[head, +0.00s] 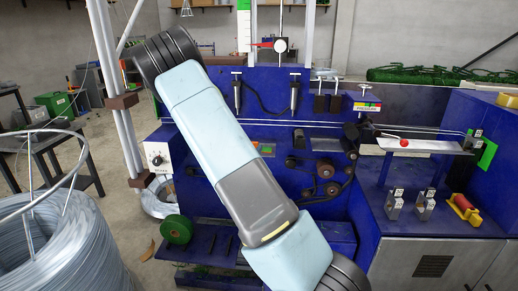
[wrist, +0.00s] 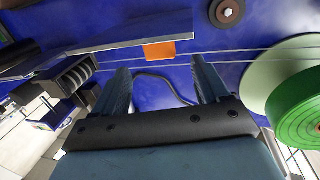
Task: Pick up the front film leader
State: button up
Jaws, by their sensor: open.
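I cannot tell for sure which thing is the front film leader. In the wrist view a small orange tab (wrist: 160,51) shows at the edge of a grey plate, ahead of my gripper (wrist: 162,80). My gripper's two fingers stand apart with nothing between them, and the tab is beyond their tips. A thin dark cable (wrist: 165,82) curves across the blue panel behind the fingers. In the head view my arm crosses the middle of the picture, and my gripper is out of sight. The arm hides part of the blue machine (head: 330,95).
A green roll (head: 177,229) sits at the machine's lower left; a green roll (wrist: 305,108) is close right of my fingers in the wrist view. Dark rollers (head: 326,169) are on the machine front. A wire coil (head: 62,240) stands at left. Small fixtures (head: 425,205) occupy the right bench.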

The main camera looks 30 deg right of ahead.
jog(key=shift+x, duration=4.15)
jog(key=shift+f, duration=0.1)
jog(key=c, duration=1)
jog(key=shift+c, duration=0.2)
